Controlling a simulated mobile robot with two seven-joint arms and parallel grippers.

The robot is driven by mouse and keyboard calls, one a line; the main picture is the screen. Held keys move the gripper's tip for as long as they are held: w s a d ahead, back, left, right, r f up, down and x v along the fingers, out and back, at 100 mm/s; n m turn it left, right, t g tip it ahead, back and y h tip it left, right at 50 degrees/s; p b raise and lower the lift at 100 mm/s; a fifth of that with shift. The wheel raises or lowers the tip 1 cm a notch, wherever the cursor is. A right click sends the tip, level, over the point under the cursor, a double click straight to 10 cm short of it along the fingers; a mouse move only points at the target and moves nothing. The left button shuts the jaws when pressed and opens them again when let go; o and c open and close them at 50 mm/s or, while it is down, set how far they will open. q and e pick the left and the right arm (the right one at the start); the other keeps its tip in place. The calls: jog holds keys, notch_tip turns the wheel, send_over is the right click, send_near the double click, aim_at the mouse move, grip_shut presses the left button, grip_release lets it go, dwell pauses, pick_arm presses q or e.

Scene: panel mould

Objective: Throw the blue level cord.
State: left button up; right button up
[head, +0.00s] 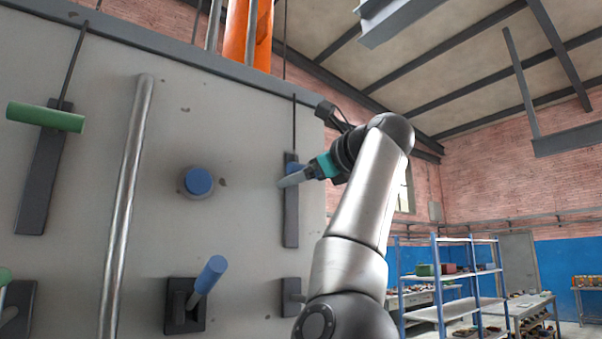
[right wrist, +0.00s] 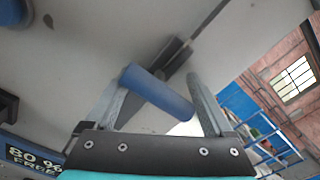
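The blue level cord is a thin dark line down the grey panel's right side, ending in a blue crossbar handle (head: 294,168) in front of a dark upright plate (head: 291,220). In the head view my right gripper (head: 281,183) is at this handle and partly covers it. In the right wrist view the blue handle (right wrist: 160,94) lies slantwise between the two widely spread fingers (right wrist: 155,82). One end overlaps the left finger, and the other reaches close to the right finger. The fingers look open around it; firm contact is not visible. My left gripper is not in view.
The panel (head: 240,130) also carries a green cord handle (head: 45,117), a blue round button (head: 198,181), a blue-handled lever (head: 209,273) and a vertical metal rail (head: 124,200). Shelving (head: 455,268) stands beyond, right of the panel.

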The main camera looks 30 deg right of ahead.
jog(key=shift+o, duration=1.1)
jog(key=shift+s+d+r, duration=0.1)
jog(key=shift+r, duration=0.25)
jog(key=shift+s, duration=0.2)
jog(key=s+d+b, duration=0.1)
jog(key=s+b, duration=0.4)
jog(key=s, duration=0.9)
jog(key=shift+s+d+f, duration=0.15)
jog(key=shift+s+f, duration=0.1)
jog(key=shift+s, duration=0.1)
